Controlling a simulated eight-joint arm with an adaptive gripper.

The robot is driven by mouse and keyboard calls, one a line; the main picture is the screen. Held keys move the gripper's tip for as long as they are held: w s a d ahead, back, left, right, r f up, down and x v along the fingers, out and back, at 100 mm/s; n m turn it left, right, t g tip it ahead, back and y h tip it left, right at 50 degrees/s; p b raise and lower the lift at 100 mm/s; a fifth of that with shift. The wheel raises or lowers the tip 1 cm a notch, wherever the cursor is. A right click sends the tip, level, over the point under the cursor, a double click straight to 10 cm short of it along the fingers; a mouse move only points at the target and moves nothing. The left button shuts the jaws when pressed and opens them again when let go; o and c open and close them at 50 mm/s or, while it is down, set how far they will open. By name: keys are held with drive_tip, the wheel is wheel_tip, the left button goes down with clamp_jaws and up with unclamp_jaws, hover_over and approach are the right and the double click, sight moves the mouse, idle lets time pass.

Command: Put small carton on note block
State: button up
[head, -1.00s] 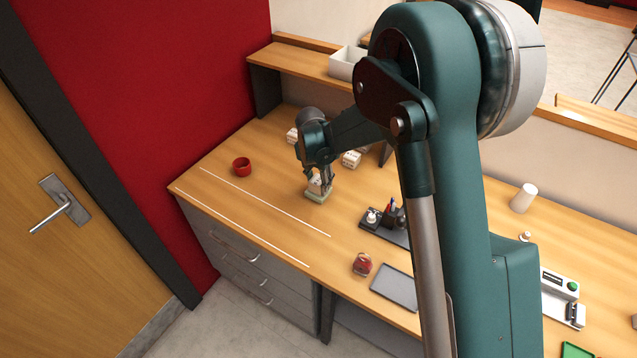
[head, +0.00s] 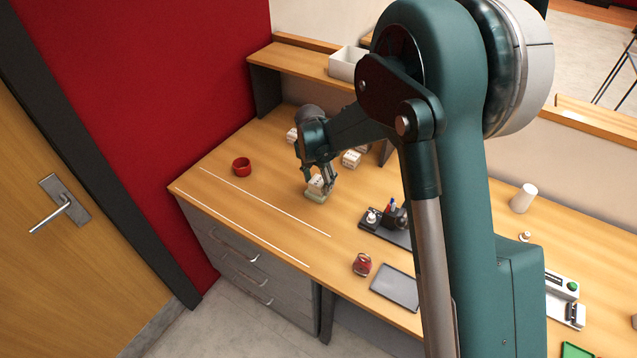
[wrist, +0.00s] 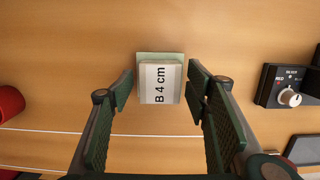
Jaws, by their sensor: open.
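In the head view the carton (head: 316,183) sits on the note block (head: 315,197) on the desk. My gripper (wrist: 160,88) is open, with one finger on each side of the carton and a visible gap at both sides. In the head view my gripper (head: 323,178) is just above and around the carton.
A red cup (head: 241,164) stands to the left, and another white box (head: 351,159) stands behind. A dark organiser (head: 385,226) with a knob unit is to the right. A grey tray (head: 396,288) and a red-topped item (head: 362,265) are in front. White lines cross the clear desk.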

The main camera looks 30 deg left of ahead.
sight(316, 184)
wheel_tip(316, 184, up, 11)
drive_tip(key=s, duration=0.1)
drive_tip(key=shift+s, duration=0.35)
idle(0.6)
idle(0.4)
drive_tip(key=d+r+m+t, duration=0.1)
drive_tip(key=d+r+m, duration=0.45)
drive_tip(key=d, duration=0.65)
drive_tip(key=d+r+m+y, duration=0.1)
drive_tip(key=d+r+m, duration=0.5)
drive_tip(key=d, duration=0.6)
drive_tip(key=d+r+m+t, duration=0.1)
drive_tip(key=d+r+m, duration=0.5)
drive_tip(key=d, duration=0.7)
drive_tip(key=s+d+r+m+t, duration=0.1)
drive_tip(key=s+d+r+m, duration=0.1)
drive_tip(key=s+d+m, duration=0.45)
drive_tip(key=s+d+r+m+t, duration=0.1)
drive_tip(key=s+d+r, duration=0.15)
drive_tip(key=d, duration=0.65)
drive_tip(key=s+d+f+m+t+h, duration=0.1)
drive_tip(key=s+d+f+m, duration=0.3)
drive_tip(key=s+d+m, duration=0.7)
drive_tip(key=shift+s+d+f, duration=0.2)
drive_tip(key=shift+s+d, duration=0.55)
drive_tip(key=shift+d, duration=0.25)
